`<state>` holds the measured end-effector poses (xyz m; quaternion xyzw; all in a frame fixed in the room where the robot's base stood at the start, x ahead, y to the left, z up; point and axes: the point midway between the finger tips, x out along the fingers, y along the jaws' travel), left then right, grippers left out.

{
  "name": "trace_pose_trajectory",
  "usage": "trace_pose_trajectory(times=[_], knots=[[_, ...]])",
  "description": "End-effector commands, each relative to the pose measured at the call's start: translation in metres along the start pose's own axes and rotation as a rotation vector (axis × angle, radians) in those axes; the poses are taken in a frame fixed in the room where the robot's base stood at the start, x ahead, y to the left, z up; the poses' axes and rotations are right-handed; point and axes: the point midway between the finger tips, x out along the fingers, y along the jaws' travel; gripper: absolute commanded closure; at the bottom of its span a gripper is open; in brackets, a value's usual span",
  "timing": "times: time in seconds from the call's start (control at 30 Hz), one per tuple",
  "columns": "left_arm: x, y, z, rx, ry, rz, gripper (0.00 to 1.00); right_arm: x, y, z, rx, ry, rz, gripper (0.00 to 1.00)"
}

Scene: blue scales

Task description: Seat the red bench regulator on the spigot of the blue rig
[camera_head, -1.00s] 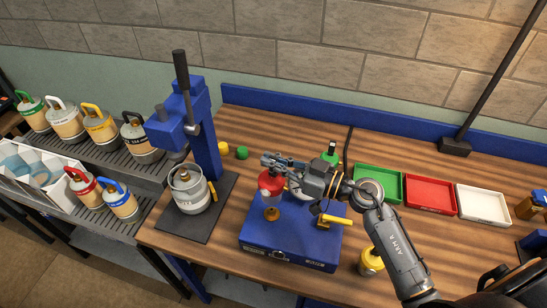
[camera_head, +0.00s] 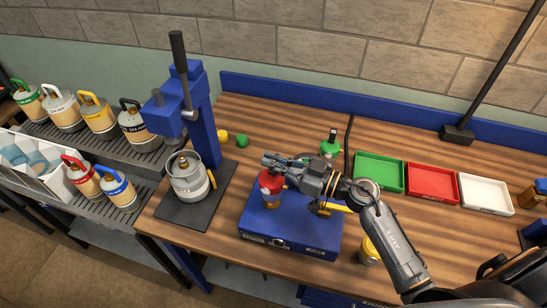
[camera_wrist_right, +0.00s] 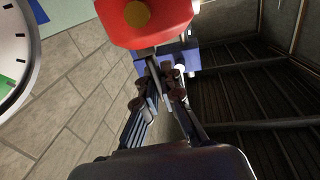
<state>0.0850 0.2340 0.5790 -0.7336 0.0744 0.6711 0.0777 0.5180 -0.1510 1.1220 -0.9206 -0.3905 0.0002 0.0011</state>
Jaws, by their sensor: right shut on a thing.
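The red bench regulator (camera_head: 271,182) is held by my right gripper (camera_head: 274,165), upright over the left part of the blue rig (camera_head: 262,234). The gripper is shut on it from above and the right. The brass spigot (camera_head: 271,204) shows just under the regulator's lower end; I cannot tell whether they touch or how far they overlap. The right wrist view shows the regulator's red body (camera_wrist_right: 170,30) at the top, beyond the fingers (camera_wrist_right: 163,75). My left gripper is not in view.
A yellow lever (camera_head: 337,207) is on the rig's right, under my arm. A blue press (camera_head: 200,115) with a grey canister (camera_head: 187,177) stands left. Green (camera_head: 379,157), red (camera_head: 431,169) and white (camera_head: 485,181) trays lie right. A yellow-topped object (camera_head: 369,251) stands at the front.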

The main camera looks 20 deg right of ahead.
Motion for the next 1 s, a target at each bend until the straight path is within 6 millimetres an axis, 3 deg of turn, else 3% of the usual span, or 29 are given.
trace_pose_trajectory(times=[0.5,1.0], knots=[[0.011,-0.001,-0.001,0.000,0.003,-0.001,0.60,0.000,0.000,0.024,0.000,0.002,0.000,1.00],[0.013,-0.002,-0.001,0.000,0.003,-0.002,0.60,0.000,0.000,0.028,-0.001,0.002,0.000,1.00]])
